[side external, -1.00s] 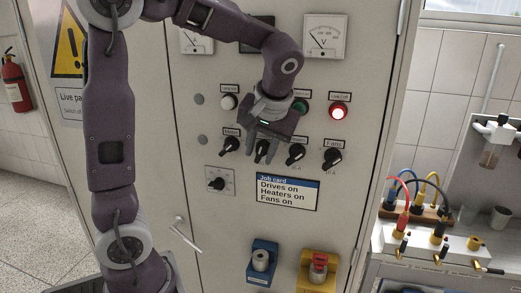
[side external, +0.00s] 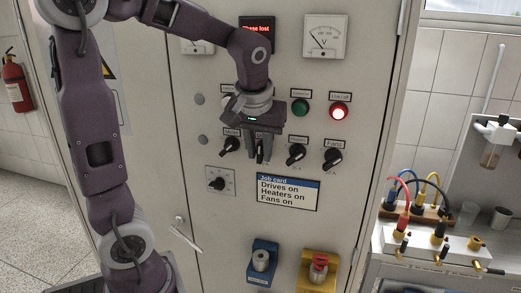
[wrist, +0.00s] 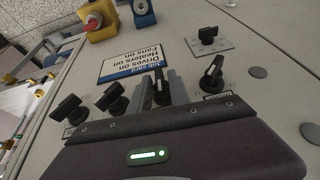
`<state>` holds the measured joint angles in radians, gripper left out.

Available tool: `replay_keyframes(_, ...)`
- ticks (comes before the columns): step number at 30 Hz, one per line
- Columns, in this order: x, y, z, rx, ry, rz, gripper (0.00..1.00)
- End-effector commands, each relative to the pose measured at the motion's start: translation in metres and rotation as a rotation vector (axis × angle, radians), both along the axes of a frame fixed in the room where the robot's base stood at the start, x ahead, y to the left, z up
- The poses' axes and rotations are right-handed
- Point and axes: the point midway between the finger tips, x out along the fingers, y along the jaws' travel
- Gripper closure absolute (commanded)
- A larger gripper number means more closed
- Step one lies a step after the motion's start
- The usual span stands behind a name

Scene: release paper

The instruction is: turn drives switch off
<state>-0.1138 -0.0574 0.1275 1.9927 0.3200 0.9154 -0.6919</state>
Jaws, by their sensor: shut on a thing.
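A row of black rotary switches runs across the grey cabinet front. My gripper (side external: 261,155) is shut on the second switch from the left (wrist: 161,92), with one finger on each side of its knob in the wrist view. That switch's label is hidden behind my gripper, so I cannot read it as drives. The knob points roughly upright in the side view. The leftmost switch (side external: 229,146) is tilted, as are the third switch (side external: 296,154) and the fans switch (side external: 332,158). The job card (side external: 287,190) below reads Drives on, Heaters on, Fans on.
A red lamp (side external: 338,112) is lit beside a dark green one (side external: 300,107). A display (side external: 257,29) shows red text ending in "lost". A small selector (side external: 216,184), a blue box (side external: 262,262) and a yellow box with a red button (side external: 318,268) sit lower down.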

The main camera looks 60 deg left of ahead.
Motion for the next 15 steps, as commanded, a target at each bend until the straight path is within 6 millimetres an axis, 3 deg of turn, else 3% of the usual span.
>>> replay_keyframes(15,-0.0054,0.0046,-0.0014,-0.326,-0.327,0.004,1.00)
